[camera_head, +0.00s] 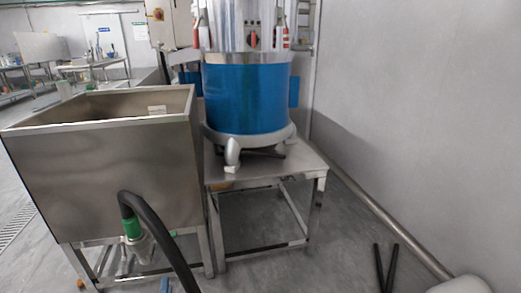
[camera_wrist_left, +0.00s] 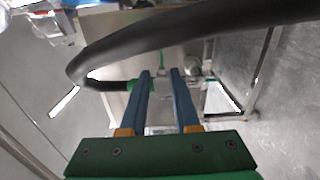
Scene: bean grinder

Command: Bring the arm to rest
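My left gripper (camera_wrist_left: 160,74) shows in the left wrist view with its two blue fingers apart and nothing clearly between them. In the head view only bits of blue, which look like its fingertips (camera_head: 176,286), show at the bottom edge, by the black hose (camera_head: 160,232). The hose (camera_wrist_left: 170,38) crosses the wrist view beyond the gripper and bends to a green coupling near the fingertips; I cannot tell whether they touch. Two dark bars, apart at the tips, look like my right gripper (camera_head: 386,244) at the lower right. The rest of that gripper is out of frame.
A steel hopper (camera_head: 105,170) stands at the left, with a green coupling (camera_head: 132,228) on its front. Right of it, a blue and steel grinder (camera_head: 246,98) stands on a steel table (camera_head: 265,172). A grey wall (camera_head: 430,120) closes the right side.

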